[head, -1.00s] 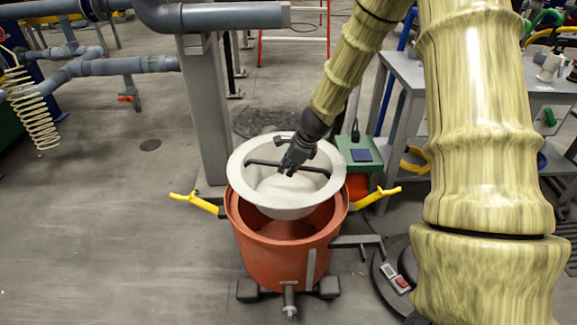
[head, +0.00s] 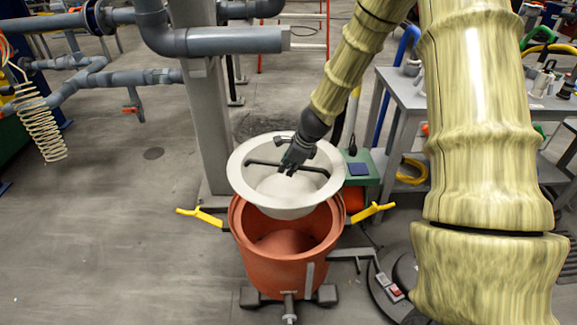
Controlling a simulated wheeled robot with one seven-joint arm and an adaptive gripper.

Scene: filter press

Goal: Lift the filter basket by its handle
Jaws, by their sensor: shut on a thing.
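The filter basket is a white, wide-rimmed bowl (head: 240,176) with a dark bar handle (head: 262,163) across its top. My gripper (head: 289,168) is shut on the middle of this handle; the fingers partly hide it. The basket hangs above the orange-red tub (head: 268,268), over its far part, and looks roughly level. The tub's near inside shows below the basket, with a reddish mound in it. The basket's lower side covers the tub's far rim.
Yellow handles stick out at the tub's left (head: 203,217) and right (head: 370,212). A grey post (head: 202,120) and pipes (head: 225,41) stand close behind on the left. A grey table (head: 455,93) is at the right. Floor at left is open.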

